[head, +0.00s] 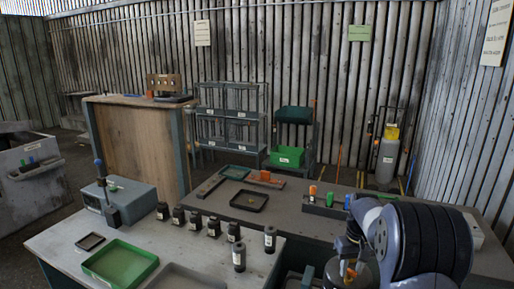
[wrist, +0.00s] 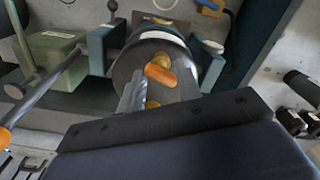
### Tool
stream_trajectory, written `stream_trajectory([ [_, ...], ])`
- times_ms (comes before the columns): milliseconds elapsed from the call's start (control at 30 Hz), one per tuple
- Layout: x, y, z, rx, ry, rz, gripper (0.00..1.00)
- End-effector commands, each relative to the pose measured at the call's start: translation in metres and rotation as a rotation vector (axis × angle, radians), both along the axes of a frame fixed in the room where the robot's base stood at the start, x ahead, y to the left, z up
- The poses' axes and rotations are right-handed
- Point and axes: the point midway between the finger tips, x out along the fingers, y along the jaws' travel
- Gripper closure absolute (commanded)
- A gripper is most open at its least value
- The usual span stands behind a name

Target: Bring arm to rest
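My arm (head: 420,240) reaches in at the right of the head view, bent downward over the near side of the dark bench. My gripper (wrist: 160,80) shows in the wrist view with its two grey fingers apart. Below and between them is the round top of a dark cylinder (wrist: 155,58), with an orange lever (wrist: 160,74) and brass fittings. The fingers do not appear to close on the lever; whether they touch the cylinder is unclear. In the head view the arm partly hides this spot.
A pale table (head: 190,243) with several black bottles, a green tray (head: 120,263) and a grey-green machine (head: 120,198) stands at left. The dark bench (head: 310,220) holds a black tray (head: 249,201) and small coloured items. A shelf rack (head: 230,125) and gas cylinder (head: 388,155) stand behind.

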Motion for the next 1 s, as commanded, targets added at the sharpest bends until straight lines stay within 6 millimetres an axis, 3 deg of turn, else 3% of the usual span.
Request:
stream_trajectory([
  [1000,0.0012,0.0037,0.0,0.001,0.0,-0.831,0.67],
])
